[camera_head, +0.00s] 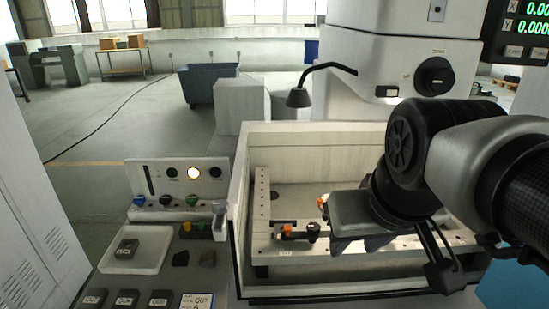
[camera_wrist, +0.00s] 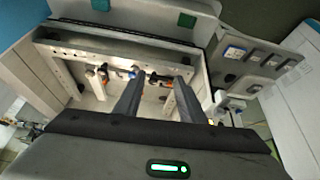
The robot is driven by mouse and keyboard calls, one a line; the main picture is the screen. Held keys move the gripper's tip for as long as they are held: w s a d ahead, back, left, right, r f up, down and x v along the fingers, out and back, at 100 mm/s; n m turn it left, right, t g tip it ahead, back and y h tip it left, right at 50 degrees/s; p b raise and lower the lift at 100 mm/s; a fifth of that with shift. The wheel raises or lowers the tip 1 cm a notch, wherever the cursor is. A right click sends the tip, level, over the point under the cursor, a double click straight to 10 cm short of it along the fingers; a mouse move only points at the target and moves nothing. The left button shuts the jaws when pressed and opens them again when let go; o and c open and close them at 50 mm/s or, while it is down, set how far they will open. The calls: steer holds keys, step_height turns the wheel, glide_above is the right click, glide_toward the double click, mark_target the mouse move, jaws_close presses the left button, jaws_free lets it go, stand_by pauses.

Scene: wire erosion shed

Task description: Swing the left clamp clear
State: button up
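The left clamp (camera_head: 297,234) is a dark bar with orange parts, low on the front rail of the machine tank in the head view. Small orange-and-dark fittings (camera_wrist: 154,80) show beyond and between the fingers.
The tank's pale walls (camera_head: 240,190) surround the clamp area. The control panel (camera_head: 185,180) with knobs and a tray (camera_head: 140,262) stands to the left. A black lamp (camera_head: 298,97) and the machine head (camera_head: 400,60) stand above and behind. My arm covers the tank's right side.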

steer(key=w+a+f+n+g+y+b, duration=0.1)
steer(key=w+f+n+b, duration=0.1)
steer(key=w+b, duration=0.45)
steer(key=w+a+f+n+b, duration=0.1)
steer(key=w+f+n+b, duration=0.15)
steer(key=w+b, duration=0.4)
steer(key=n+g+y+b, duration=0.1)
steer(key=n+y+b, duration=0.1)
steer(key=n+b, duration=0.25)
glide_toward(288, 227)
steer(key=shift+m, duration=0.3)
steer(key=b+x, duration=0.4)
steer(key=x, duration=0.4)
steer(key=shift+r+b, duration=0.1)
steer(key=shift+b, duration=0.25)
steer(key=shift+c, duration=0.4)
jaws_close()
